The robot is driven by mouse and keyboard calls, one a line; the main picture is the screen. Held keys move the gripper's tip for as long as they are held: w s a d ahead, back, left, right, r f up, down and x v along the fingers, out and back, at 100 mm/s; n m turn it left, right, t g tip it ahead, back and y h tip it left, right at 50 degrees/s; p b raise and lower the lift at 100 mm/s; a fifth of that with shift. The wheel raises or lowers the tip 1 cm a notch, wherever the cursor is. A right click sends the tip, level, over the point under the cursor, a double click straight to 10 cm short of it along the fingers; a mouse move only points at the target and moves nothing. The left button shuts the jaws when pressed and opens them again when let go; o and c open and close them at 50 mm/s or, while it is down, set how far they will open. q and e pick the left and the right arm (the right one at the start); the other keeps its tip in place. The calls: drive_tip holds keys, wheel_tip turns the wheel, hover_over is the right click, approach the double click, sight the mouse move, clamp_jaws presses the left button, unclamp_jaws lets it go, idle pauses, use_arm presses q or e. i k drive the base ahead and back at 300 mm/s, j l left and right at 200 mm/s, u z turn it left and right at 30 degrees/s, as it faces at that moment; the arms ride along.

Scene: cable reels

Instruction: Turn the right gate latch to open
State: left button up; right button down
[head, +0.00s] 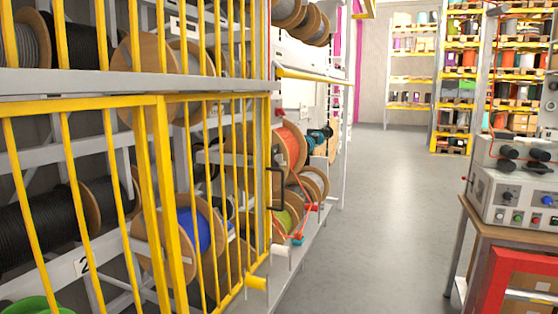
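A yellow barred gate (159,180) closes off the cable racks on the left. Its right section (268,140) reaches to the aisle. A dark D-shaped handle (270,188) stands upright near the right edge of that section. A short yellow cylinder (256,283) sticks out low at the same side. I cannot tell which of these, if either, is the latch, or how the latch is turned. Neither of my grippers is in view.
Cable reels, including a blue one (193,232), sit behind the bars. A grey floor aisle (385,200) is open ahead. A control box (515,195) on a wooden table and a red frame (498,280) stand at the right. Stocked shelves (462,75) stand at the back.

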sight(279, 158)
drive_tip(key=i+l, duration=0.6)
drive_tip(key=i, duration=0.2)
